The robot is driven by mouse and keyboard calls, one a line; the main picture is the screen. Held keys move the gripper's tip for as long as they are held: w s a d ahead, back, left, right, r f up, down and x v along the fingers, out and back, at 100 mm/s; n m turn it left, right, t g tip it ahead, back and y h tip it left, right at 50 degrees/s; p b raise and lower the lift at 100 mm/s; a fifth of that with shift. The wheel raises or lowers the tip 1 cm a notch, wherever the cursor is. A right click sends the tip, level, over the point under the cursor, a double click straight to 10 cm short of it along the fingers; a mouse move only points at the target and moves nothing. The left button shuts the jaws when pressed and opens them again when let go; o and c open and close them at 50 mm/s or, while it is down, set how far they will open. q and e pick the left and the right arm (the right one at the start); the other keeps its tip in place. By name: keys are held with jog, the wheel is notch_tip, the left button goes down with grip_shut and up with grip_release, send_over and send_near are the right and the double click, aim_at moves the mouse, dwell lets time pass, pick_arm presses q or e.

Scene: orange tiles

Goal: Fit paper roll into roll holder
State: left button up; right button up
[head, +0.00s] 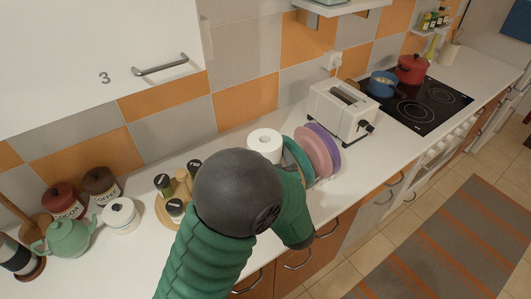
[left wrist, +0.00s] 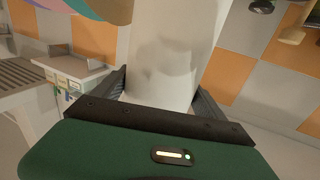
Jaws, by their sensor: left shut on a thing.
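The white paper roll (head: 265,142) stands close to the wall in the head view, its top end with the core hole showing. In the left wrist view the roll (left wrist: 165,60) fills the middle, between the two dark fingers of my left gripper (left wrist: 160,88), which is shut on it. In the head view my left arm comes up from the bottom and hides the fingers and the roll's lower part. I cannot make out the roll holder in either view. My right gripper is not in view.
Purple, pink and teal plates (head: 316,150) stand right of the roll, beside a white toaster (head: 343,112). Spice jars on a wooden rack (head: 166,208) stand left of my arm. A teapot (head: 66,236) and canisters (head: 63,201) are further left. A cabinet (head: 90,50) hangs above.

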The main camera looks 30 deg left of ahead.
pick_arm(q)
notch_tip(320, 180, down, 11)
jog(key=b, duration=0.9)
jog(key=shift+f, duration=0.2)
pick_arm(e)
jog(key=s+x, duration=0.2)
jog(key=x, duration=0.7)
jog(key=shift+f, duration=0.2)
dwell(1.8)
pick_arm(q)
jog(key=o, duration=2)
jog(key=shift+c, duration=0.2)
